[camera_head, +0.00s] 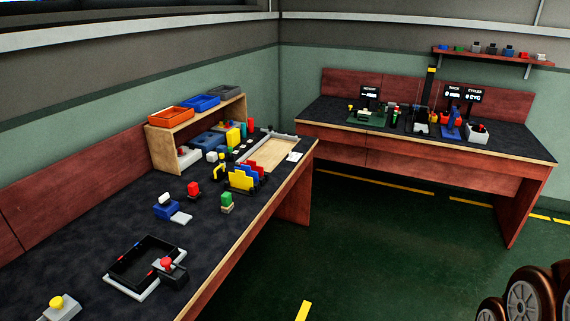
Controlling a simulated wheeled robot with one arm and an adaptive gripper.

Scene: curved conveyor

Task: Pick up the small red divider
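A group of upright coloured plates stands on the left bench (95,245), near its front edge: a yellow plate (238,181), a blue plate (247,172) and a red plate (257,168). The red plate is the rearmost and rightmost of them and looks like the small red divider. Its lower part is partly hidden by the plates and their dark holder. My gripper is not in view.
A wooden shelf (157,146) with bins is behind. Green floor (370,235) is open between the benches.

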